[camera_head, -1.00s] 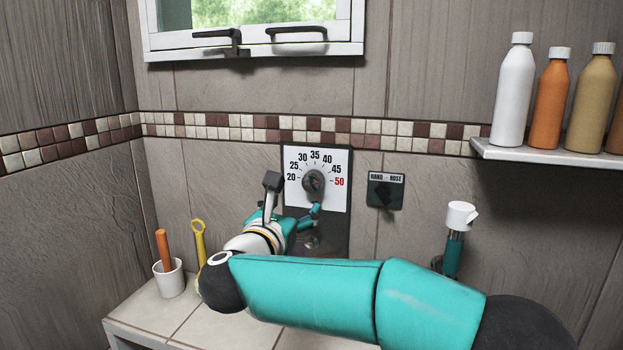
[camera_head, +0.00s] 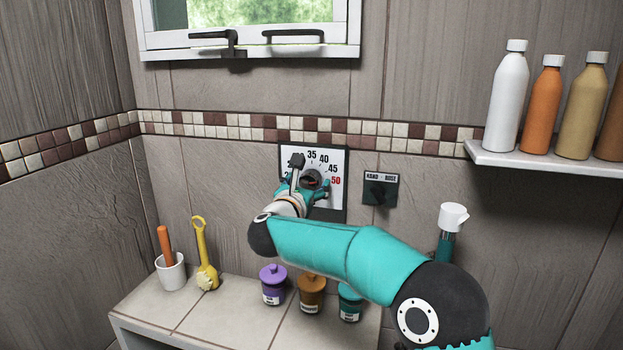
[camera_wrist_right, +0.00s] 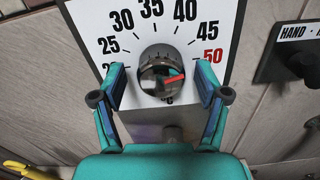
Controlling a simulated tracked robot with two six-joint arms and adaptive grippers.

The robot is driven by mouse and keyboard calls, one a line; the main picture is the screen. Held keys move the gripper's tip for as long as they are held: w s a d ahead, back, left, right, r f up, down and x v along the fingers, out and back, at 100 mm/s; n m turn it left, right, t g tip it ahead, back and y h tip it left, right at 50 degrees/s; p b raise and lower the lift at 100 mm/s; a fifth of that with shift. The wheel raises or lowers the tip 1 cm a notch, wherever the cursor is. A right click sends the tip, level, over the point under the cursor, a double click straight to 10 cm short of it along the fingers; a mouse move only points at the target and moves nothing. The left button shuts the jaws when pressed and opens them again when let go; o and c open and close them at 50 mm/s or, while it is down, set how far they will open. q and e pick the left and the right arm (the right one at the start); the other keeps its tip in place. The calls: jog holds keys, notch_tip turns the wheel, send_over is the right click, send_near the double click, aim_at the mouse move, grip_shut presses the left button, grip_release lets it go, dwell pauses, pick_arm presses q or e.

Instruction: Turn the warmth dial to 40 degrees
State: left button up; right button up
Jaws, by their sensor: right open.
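The warmth dial is a dark round knob (camera_wrist_right: 160,72) on a white scale plate (camera_head: 330,165) with numbers up to a red 50. In the right wrist view its red pointer mark points right, about toward the 50. My right gripper (camera_wrist_right: 161,80) is open, with its two fingers on either side of the knob and a gap visible on both sides. In the head view the same gripper (camera_head: 308,188) is in front of the dial and covers the left part of the scale. My left gripper is not in view.
A hand/hose switch (camera_head: 380,189) is right of the dial. Several bottles stand on a shelf (camera_head: 540,158) at upper right. A cup (camera_head: 171,275), a yellow brush (camera_head: 202,245) and lidded jars (camera_head: 272,285) stand on the tiled ledge (camera_head: 215,310) below. A white-headed shower handset (camera_head: 453,217) is at right.

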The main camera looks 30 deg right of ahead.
jog(key=c, duration=1.1)
jog(key=shift+d+r, duration=0.1)
jog(key=shift+d, duration=0.1)
jog(key=shift+c, duration=0.3)
jog(key=shift+a, duration=0.1)
jog(key=shift+a+f+n, duration=0.1)
jog(key=shift+f+n, duration=0.15)
jog(key=shift+n, duration=0.15)
jog(key=n+b, duration=0.1)
jog(key=n, duration=0.1)
jog(key=shift+w+f+n, duration=0.1)
jog(key=shift+n, duration=0.2)
jog(key=shift+a+n, duration=0.1)
jog(key=shift+n, duration=2.6)
